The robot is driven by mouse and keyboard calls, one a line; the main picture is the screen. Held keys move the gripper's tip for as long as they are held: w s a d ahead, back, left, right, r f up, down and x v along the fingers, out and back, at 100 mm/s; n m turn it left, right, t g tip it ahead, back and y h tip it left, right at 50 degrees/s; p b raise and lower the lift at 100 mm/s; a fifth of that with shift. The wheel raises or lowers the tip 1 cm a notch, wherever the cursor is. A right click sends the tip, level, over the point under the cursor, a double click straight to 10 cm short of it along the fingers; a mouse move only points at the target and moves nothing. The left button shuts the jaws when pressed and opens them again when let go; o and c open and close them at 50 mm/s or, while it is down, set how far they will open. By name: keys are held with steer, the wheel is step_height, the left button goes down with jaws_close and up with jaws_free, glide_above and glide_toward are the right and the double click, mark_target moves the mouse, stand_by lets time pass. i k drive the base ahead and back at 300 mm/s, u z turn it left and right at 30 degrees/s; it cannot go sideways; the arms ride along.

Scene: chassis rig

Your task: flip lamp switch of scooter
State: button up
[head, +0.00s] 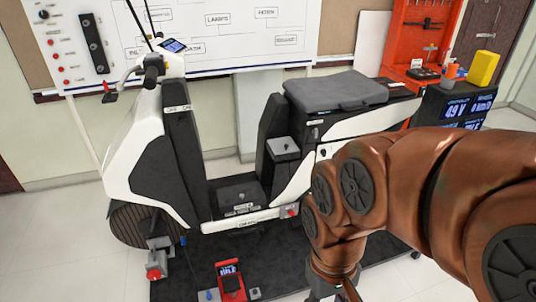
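The white and black scooter (135,150) stands upright on a dark mat, with its front end at the left. Its handlebar (153,70) is at the upper left, with a black grip and a small lit display (173,46) beside it. A lamp switch cannot be made out for certain at this size. My brown arm comes in from the right, and my gripper (338,290) hangs at the bottom edge, low and far to the right of the handlebar. Its fingers are mostly cut off or hidden, so its opening cannot be seen. Nothing held is visible.
A whiteboard (225,40) with labels stands behind the scooter. A red tool panel (425,40), a yellow block (483,68) and a readout box (465,108) are at the right. A red meter (230,283) lies on the mat. Floor at the left is clear.

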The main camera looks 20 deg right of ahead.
mark_target(153, 55)
steer(key=z, duration=0.8)
steer(key=i, duration=1.15)
steer(key=u, duration=3.25)
